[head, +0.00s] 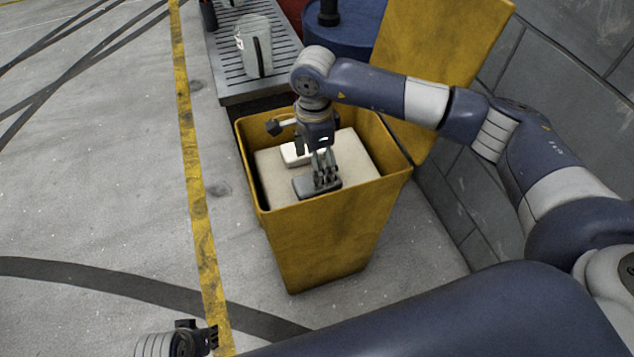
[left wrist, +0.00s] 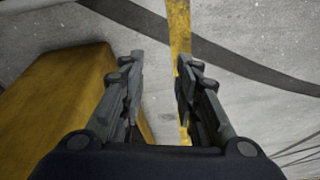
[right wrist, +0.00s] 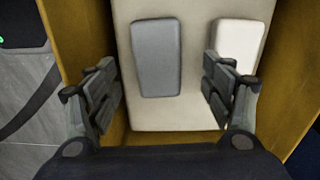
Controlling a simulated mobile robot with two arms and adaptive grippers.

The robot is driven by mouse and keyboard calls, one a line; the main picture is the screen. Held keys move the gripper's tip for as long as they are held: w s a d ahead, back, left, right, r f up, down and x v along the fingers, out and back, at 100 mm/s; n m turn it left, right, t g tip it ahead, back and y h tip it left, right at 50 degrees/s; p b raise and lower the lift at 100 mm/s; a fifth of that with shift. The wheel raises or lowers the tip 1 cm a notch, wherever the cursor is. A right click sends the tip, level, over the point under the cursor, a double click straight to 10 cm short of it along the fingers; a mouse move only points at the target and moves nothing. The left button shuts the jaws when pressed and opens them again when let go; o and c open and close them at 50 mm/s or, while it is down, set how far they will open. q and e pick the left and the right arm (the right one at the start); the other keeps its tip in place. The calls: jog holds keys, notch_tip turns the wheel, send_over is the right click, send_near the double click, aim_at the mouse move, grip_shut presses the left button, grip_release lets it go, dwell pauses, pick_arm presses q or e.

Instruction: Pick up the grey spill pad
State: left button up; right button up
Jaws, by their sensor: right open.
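The grey spill pad (head: 302,186) lies flat on a cream surface (head: 270,172) inside the yellow bin (head: 320,240). In the right wrist view the grey pad (right wrist: 157,58) is a rounded grey block. A white pad (right wrist: 238,48) lies to its right; it also shows in the head view (head: 290,155). My right gripper (head: 325,178) points down into the bin over the grey pad. Its fingers (right wrist: 161,85) are open, one to each side of the pad, with nothing held. My left gripper (left wrist: 158,68) is open and empty above the floor.
The bin's yellow lid (head: 440,50) stands raised behind it, near a grey wall (head: 560,80). The floor left of the yellow line (head: 195,170) is clear.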

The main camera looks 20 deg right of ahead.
aim_at(302, 184)
jog(key=f, duration=0.3)
jog(key=shift+s+d, duration=0.2)
notch_tip(302, 184, down, 2)
jog(key=shift+f+b, duration=0.2)
jog(key=shift+b, duration=0.1)
pick_arm(q)
jog(key=shift+v, duration=1.1)
pick_arm(e)
jog(key=c, duration=1)
